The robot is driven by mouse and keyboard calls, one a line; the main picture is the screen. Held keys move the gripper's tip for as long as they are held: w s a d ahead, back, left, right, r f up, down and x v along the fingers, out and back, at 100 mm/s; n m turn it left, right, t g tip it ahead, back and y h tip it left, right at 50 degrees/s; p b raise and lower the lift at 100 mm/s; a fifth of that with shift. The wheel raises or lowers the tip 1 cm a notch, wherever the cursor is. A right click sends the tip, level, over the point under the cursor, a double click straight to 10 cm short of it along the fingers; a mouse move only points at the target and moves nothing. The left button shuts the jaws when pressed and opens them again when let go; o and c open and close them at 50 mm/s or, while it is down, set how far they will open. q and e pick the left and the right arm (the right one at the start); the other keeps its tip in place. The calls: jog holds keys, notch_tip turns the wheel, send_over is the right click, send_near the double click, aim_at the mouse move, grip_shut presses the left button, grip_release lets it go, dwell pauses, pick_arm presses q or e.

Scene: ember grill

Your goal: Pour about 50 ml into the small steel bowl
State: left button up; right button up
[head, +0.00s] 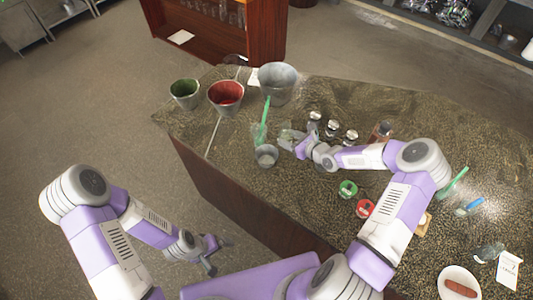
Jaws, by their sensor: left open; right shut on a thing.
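The small steel bowl (266,160) stands on the speckled stone counter, near its front edge. My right gripper (299,144) reaches in from the right, above and just right of the bowl. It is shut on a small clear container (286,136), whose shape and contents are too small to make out. The container is close to the bowl's upper right side; I cannot tell whether it is tilted or whether liquid flows. My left gripper (209,262) is open and empty, low in front of the counter, away from the bowl.
A green-handled tool (264,117) stands just behind the bowl. A green bucket (185,92), a red-lined bucket (226,95) and a large grey bucket (279,82) stand at the back left. Several silver-topped jars stand behind my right gripper. Green (348,188) and red (365,208) round items lie front right.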

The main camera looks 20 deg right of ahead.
aim_at(283, 138)
jog(key=shift+a+n+b, duration=0.25)
jog(key=shift+n+b, duration=0.15)
jog(key=shift+b, duration=0.35)
jog(key=n+t+h+b, duration=0.1)
jog(key=n+b, duration=0.1)
jog(key=b, duration=0.2)
jog(key=a+r+n+t+h+b, duration=0.1)
jog(key=n+h+b, duration=0.1)
jog(key=b, duration=0.3)
jog(key=s+a+n+t+h+b, duration=0.1)
jog(key=n+h+b, duration=0.1)
jog(key=b, duration=0.3)
jog(key=shift+a+r+n, duration=0.1)
jog(key=shift+r+n, duration=0.15)
jog(key=shift+n, duration=0.65)
jog(key=shift+f+n+t, duration=0.3)
jog(key=shift+n, duration=0.1)
jog(key=shift+h, duration=0.3)
jog(key=shift+s+n+b, duration=0.1)
jog(key=shift+n+b, duration=0.3)
jog(key=shift+b, duration=0.15)
jog(key=shift+r, duration=0.1)
